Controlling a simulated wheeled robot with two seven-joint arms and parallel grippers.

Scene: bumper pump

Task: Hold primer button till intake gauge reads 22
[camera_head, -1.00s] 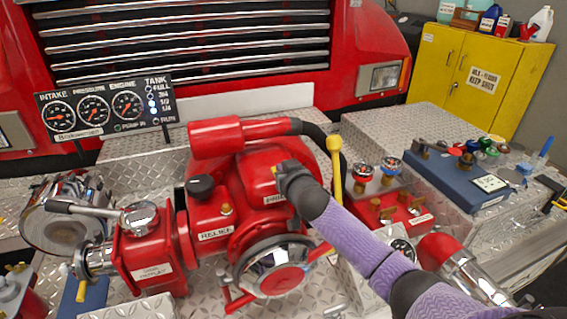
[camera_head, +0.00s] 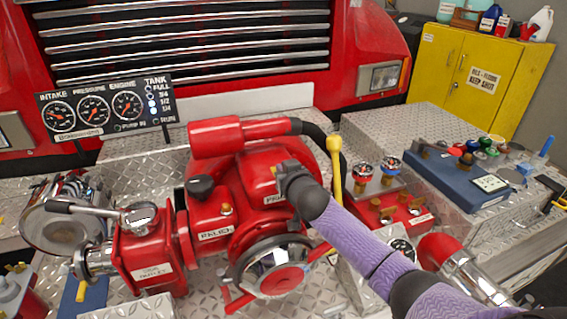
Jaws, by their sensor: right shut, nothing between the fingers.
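The red pump (camera_head: 235,195) stands in the middle, on the bumper. Its label starting "PRI" (camera_head: 274,199) is partly covered by my right gripper (camera_head: 284,172). My right gripper is shut and empty, with its tip against or just above the pump's top beside that label. The primer button is hidden under or behind it, so I cannot tell whether it is pressed. The intake gauge (camera_head: 59,117) is the leftmost dial on the black panel; its numbers are too small to read. My left gripper is out of view.
Pressure (camera_head: 94,110) and engine (camera_head: 127,105) dials sit beside the intake gauge. A yellow-handled lever (camera_head: 336,165) stands close to my right gripper. A relief knob (camera_head: 201,186) is left of it. A blue tray (camera_head: 462,175) with coloured caps lies at right.

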